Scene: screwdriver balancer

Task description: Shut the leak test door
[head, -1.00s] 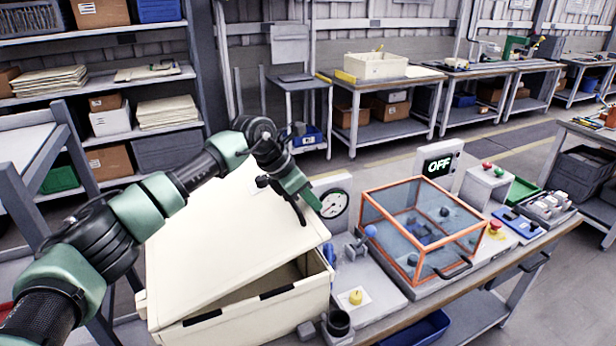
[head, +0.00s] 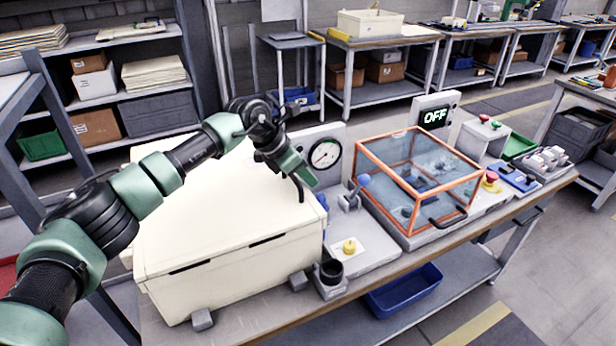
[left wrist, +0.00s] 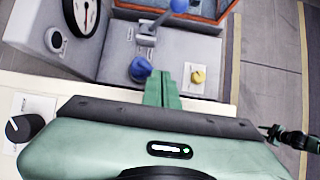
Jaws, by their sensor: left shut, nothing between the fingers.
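A large cream box (head: 230,262) stands on the near bench, and its cream lid (head: 195,205) lies down on it with no open gap showing along the front. My left gripper (head: 301,192) is shut and empty, over the lid's right side near the gauge; I cannot tell if it touches the lid. In the left wrist view its green fingers (left wrist: 162,90) are together above the lid's edge. A dark and green part at the right edge of that view looks like my right gripper (left wrist: 275,132); its jaws are too small to read.
Right of the box are a round gauge (head: 325,153), a blue-knobbed lever (head: 362,182), a yellow button (head: 349,246) and a black cup (head: 331,271). Further right stand an orange-framed clear case (head: 416,180) and an OFF display (head: 436,116). A blue bin (head: 403,290) sits below.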

